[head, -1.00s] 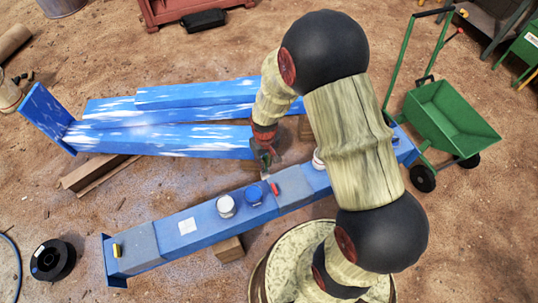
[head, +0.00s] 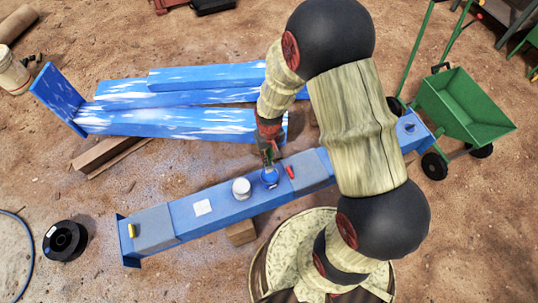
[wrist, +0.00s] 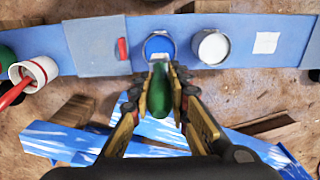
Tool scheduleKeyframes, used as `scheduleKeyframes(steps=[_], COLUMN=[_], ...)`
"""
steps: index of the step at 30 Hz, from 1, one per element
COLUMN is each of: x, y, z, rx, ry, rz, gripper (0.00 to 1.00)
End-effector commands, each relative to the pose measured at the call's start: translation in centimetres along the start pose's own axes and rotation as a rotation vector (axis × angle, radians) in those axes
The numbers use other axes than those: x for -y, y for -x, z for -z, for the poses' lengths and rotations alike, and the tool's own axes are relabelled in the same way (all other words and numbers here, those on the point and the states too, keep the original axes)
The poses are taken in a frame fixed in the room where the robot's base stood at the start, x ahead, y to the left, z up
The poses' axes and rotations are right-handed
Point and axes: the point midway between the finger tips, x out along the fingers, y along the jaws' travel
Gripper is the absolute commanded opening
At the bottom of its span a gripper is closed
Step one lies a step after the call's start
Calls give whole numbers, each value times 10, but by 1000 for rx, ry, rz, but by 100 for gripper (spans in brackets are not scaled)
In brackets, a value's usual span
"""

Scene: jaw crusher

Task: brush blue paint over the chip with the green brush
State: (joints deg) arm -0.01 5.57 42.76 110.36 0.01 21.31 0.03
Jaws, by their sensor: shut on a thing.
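My gripper (head: 268,150) is shut on the green brush (wrist: 160,95), which points at the blue paint pot (head: 270,178). In the wrist view the brush's far end meets the near rim of this pot (wrist: 158,45); whether the bristles are in the paint I cannot tell. The pot stands on a long blue beam (head: 190,222). A pale square patch (head: 203,207) lies on the beam's top, left of the pots, and also shows in the wrist view (wrist: 265,42); whether it is the chip is unclear.
A white-topped pot (head: 241,188) stands left of the blue pot and a small red object (head: 291,171) lies right. Streaked blue beams (head: 180,122) lie behind. A green cart (head: 465,105) stands right.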

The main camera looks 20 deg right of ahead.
Motion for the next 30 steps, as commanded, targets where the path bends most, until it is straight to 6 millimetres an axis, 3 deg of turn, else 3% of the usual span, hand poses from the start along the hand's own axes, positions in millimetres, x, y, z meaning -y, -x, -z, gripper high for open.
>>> scheduleKeyframes(steps=[18, 30], x=[0, 0], y=[-52, -60], z=[0, 0], rx=[1, 0], ry=[0, 0], rz=[0, 0], gripper=[0, 0])
